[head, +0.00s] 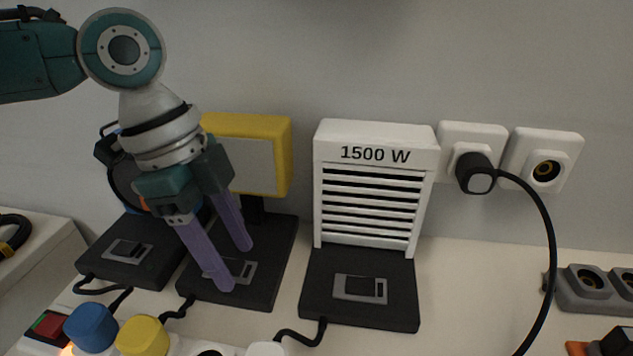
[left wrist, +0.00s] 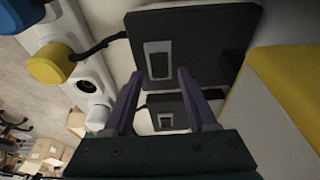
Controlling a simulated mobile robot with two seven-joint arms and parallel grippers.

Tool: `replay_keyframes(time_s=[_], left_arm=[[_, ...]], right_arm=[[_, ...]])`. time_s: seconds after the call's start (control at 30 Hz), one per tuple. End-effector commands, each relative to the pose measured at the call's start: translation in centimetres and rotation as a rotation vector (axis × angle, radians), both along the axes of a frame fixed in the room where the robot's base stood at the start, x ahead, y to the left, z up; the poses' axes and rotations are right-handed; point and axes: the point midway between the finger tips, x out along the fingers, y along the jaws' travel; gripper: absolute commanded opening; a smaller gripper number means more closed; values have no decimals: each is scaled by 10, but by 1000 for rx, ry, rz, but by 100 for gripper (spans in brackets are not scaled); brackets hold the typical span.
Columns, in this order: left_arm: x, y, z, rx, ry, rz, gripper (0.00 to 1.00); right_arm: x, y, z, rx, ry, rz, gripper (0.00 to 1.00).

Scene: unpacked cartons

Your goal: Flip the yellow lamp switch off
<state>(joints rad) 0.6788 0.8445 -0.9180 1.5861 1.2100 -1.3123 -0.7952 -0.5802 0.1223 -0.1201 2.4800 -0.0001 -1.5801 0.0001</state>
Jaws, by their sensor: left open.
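The yellow lamp (head: 273,125) has a yellow frame and a pale grey panel; it stands on a black base (head: 270,275). A grey rocker switch (head: 246,273) lies on that base, partly hidden by a finger; its setting is unclear. My left gripper (head: 237,268) is open, its two purple fingers pointing down over the base, one on each side of the switch. In the left wrist view the switch (left wrist: 158,61) shows just beyond and between the open fingertips (left wrist: 160,74). Contact cannot be told. My right gripper is out of view.
A white heater marked 1500 W (head: 377,155) stands right of the lamp on its own switch base (head: 318,295). Another black switch base (head: 165,260) is at left. Blue (head: 91,328) and yellow (head: 143,337) plugs stand in front. A black cable (head: 549,230) hangs from a wall socket.

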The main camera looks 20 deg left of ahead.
Motion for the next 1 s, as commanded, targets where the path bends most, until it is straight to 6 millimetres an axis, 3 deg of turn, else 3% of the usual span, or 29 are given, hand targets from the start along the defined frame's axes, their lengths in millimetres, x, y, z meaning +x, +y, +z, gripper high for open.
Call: replay_keyframes(time_s=[0.23,0.63,1.0], left_arm=[[0,3,12,1,-2,1,57],[-4,22,84,1,-4,1,57],[-6,25,96,0,0,0,57]], right_arm=[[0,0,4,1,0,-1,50],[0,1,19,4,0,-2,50],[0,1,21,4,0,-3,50]])
